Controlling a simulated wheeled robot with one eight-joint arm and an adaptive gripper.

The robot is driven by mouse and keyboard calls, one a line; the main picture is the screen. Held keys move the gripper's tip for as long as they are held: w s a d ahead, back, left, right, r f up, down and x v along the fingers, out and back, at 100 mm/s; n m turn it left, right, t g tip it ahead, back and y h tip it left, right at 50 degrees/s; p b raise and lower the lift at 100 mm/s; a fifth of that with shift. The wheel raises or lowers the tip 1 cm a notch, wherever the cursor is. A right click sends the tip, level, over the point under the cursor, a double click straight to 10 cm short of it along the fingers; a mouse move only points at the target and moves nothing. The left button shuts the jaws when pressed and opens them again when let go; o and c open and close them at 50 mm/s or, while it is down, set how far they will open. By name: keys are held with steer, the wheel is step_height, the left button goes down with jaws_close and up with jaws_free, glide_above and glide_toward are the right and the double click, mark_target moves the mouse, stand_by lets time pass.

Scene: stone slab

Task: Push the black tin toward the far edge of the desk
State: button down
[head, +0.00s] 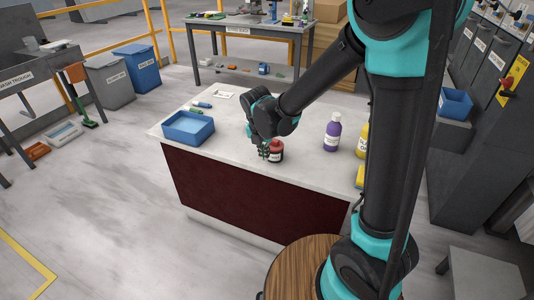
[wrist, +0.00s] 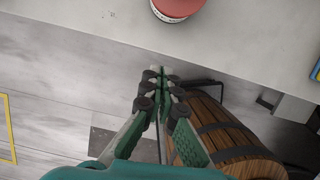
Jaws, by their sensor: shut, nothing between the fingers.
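The black tin (head: 276,155) has a red lid and a pale label, and stands upright near the near edge of the pale stone desk (head: 226,142). In the wrist view the tin (wrist: 177,9) is cut off by the top border. My gripper (head: 263,153) points down just left of the tin in the head view, low over the near edge. In the wrist view my gripper (wrist: 161,78) is shut and empty, with a gap in the picture between its fingertips and the tin. I cannot tell its exact height.
A blue tray (head: 188,128) stands at the desk's left end, with small marker-like items (head: 201,105) behind it. A purple bottle (head: 332,133) and a yellow bottle (head: 361,140) stand right of the tin. The desk behind the tin looks clear, though my arm hides part.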

mark_target(271, 165)
steer(key=x, duration=0.6)
steer(key=shift+w+f, duration=0.15)
steer(key=shift+f, duration=0.2)
steer(key=w, duration=0.1)
steer(key=w+d, duration=0.1)
steer(key=shift+w+f, duration=0.35)
steer(key=shift+w, duration=0.05)
steer(key=shift+w+d, duration=0.1)
steer(key=shift+w, duration=0.5)
steer(key=shift+w+d, duration=0.15)
steer(key=shift+w, duration=0.25)
steer(key=w+d, duration=0.1)
steer(key=w, duration=0.3)
steer(key=w+d, duration=0.1)
steer(key=w, duration=0.3)
steer(key=w+d, duration=0.1)
steer(key=w, duration=0.3)
steer(key=shift+w+d, duration=0.2)
steer(key=shift+d, duration=0.05)
steer(key=shift+r, duration=0.1)
